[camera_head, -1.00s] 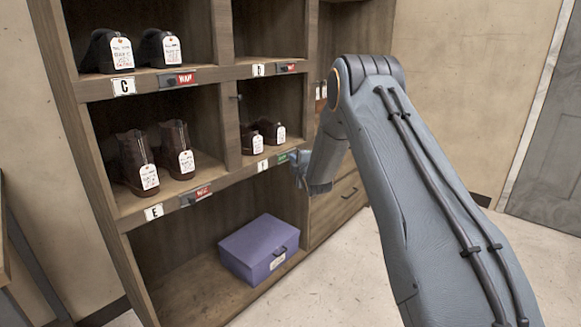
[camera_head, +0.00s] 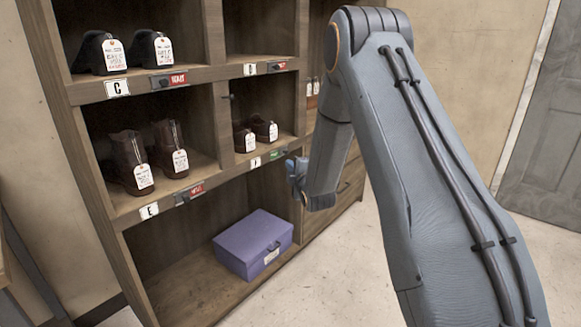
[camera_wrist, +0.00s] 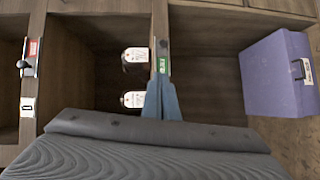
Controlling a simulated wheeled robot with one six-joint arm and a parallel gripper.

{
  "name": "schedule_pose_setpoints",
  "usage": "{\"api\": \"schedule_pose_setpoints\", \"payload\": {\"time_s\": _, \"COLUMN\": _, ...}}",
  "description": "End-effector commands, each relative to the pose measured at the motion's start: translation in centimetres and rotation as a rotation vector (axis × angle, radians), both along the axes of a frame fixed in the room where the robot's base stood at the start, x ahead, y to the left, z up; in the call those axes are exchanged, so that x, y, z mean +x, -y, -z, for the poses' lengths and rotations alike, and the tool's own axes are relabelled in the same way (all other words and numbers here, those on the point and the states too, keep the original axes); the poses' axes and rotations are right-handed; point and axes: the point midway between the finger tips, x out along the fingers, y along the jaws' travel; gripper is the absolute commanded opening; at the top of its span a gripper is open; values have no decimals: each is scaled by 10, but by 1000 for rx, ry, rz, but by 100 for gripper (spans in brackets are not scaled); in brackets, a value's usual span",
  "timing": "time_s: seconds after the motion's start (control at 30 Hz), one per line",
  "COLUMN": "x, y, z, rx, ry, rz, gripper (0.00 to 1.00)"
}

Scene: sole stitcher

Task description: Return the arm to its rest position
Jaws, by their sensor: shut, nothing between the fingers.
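My arm reaches in from the right in the head view. My gripper (camera_head: 294,176) is shut and empty, just in front of the shelf edge below the small-shoe compartment. In the wrist view my gripper (camera_wrist: 161,92) shows its two blue fingers together, below a green-marked slider (camera_wrist: 163,62). That slider also shows in the head view (camera_head: 277,154), apart from the fingers there. Whether a small gap remains in the wrist view is hard to tell.
A wooden shelf unit (camera_head: 225,178) holds tagged brown boots (camera_head: 128,160), black shoes (camera_head: 103,52) and small brown shoes (camera_head: 262,128). Other sliders show red. A purple box (camera_head: 253,243) sits in the bottom bay. Floor (camera_head: 335,270) is open to the right.

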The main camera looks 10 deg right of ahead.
Motion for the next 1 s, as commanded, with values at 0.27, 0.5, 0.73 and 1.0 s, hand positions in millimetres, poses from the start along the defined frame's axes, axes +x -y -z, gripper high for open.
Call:
{"api": "schedule_pose_setpoints", "payload": {"time_s": 0.27, "x": -2, "y": -4, "z": -4, "rx": 26, "ry": -28, "rz": 3, "gripper": 0}}
{"api": "schedule_pose_setpoints", "payload": {"time_s": 0.5, "x": -46, "y": -29, "z": -20, "rx": 255, "ry": -287, "rz": 70, "gripper": 0}}
{"api": "schedule_pose_setpoints", "payload": {"time_s": 0.73, "x": -138, "y": -58, "z": -30, "rx": 525, "ry": -606, "rz": 234, "gripper": 0}}
{"api": "schedule_pose_setpoints", "payload": {"time_s": 1.0, "x": -288, "y": -83, "z": -39, "rx": 785, "ry": -944, "rz": 533, "gripper": 0}}
